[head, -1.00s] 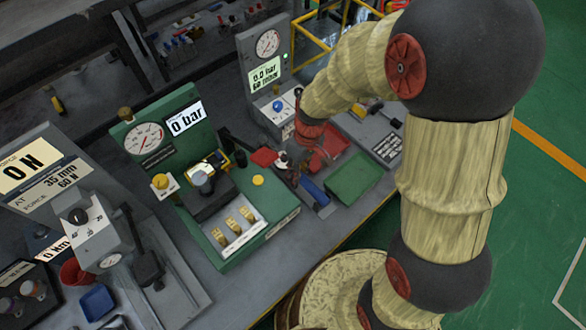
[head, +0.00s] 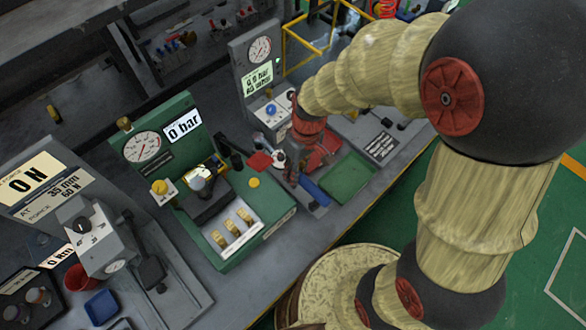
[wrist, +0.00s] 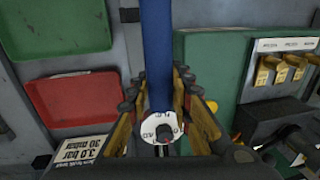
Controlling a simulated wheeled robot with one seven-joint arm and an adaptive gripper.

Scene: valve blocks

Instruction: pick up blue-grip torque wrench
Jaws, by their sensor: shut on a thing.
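The torque wrench's blue grip (head: 314,191) shows in the head view just below my gripper (head: 293,170), pointing toward the bench's front edge. In the wrist view the blue grip (wrist: 157,42) runs straight up from between the two fingers of my gripper (wrist: 157,80). The fingers are closed in on both sides of the wrench. A round white face with a dark knob (wrist: 162,130) shows between the fingers nearer the camera. The finger contact is partly hidden. I cannot tell whether the wrench is clear of the bench.
A green tray (head: 347,180) and a red tray (head: 326,148) lie right of the wrench. A green gauge unit (head: 240,250) with brass valve blocks stands close on the left. A grey gauge stand (head: 243,62) is behind. The floor right of the bench is open.

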